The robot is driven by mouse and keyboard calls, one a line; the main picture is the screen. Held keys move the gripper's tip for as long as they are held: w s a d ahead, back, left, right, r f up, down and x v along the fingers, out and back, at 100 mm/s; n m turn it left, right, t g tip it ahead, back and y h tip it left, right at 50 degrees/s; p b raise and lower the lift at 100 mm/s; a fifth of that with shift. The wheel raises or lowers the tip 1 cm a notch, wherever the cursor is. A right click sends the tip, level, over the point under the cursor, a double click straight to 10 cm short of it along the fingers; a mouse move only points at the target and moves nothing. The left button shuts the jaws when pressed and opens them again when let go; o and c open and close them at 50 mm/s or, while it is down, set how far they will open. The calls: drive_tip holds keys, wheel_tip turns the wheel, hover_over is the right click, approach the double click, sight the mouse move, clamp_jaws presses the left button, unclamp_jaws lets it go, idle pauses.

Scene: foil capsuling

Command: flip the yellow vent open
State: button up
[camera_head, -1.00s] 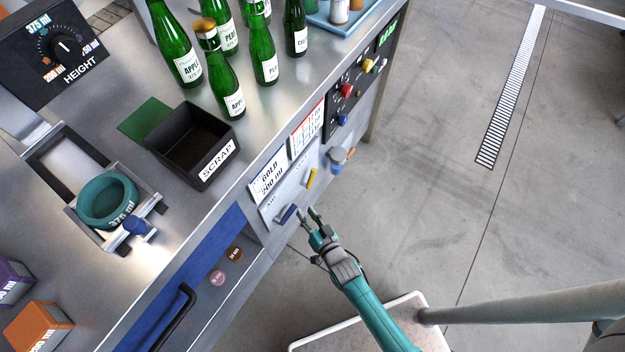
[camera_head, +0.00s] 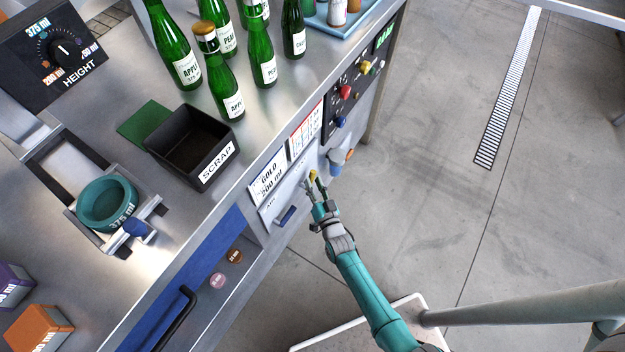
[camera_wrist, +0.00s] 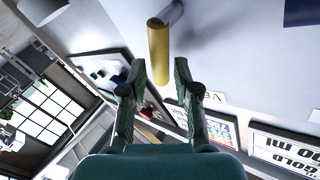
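The yellow vent lever (camera_head: 313,174) is on the front panel of the bench, partly hidden by my fingertips in the head view. In the wrist view it is a yellow rod (camera_wrist: 158,52) on a grey pivot, its lower end in line with the gap between my fingers. My gripper (camera_head: 314,188) is at the lever with its fingers apart; in the wrist view its fingertips (camera_wrist: 160,70) are on either side of the rod's end. I see no clear contact, and cannot tell how deep the rod sits between them.
A blue lever (camera_head: 286,215) is on the same panel to the left. A grey fitting with a blue end (camera_head: 337,158) juts out to the right. Above are the gold 200 ml sign (camera_head: 267,178) and a control panel with knobs (camera_head: 346,92). Open floor (camera_head: 430,180) lies right of the bench.

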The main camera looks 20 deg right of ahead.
drive_tip(key=shift+w, duration=0.95)
clamp_jaws()
drive_tip(key=shift+s, duration=0.1)
drive_tip(key=shift+s+a+r+n+t+y, duration=0.1)
drive_tip(key=shift+s+a+n+t+y, duration=0.15)
drive_tip(key=shift+n+t, duration=0.5)
drive_tip(key=shift+s+a+f+n+t+y, duration=0.15)
drive_tip(key=shift+a+n+t, duration=0.25)
drive_tip(key=shift+n, duration=0.7)
drive_tip(key=shift+s+a+r+n+t+y, duration=0.25)
drive_tip(key=shift+n+t, duration=0.3)
drive_tip(key=shift+n, duration=0.4)
drive_tip(key=shift+f+y, duration=0.1)
drive_tip(key=shift+y, duration=0.15)
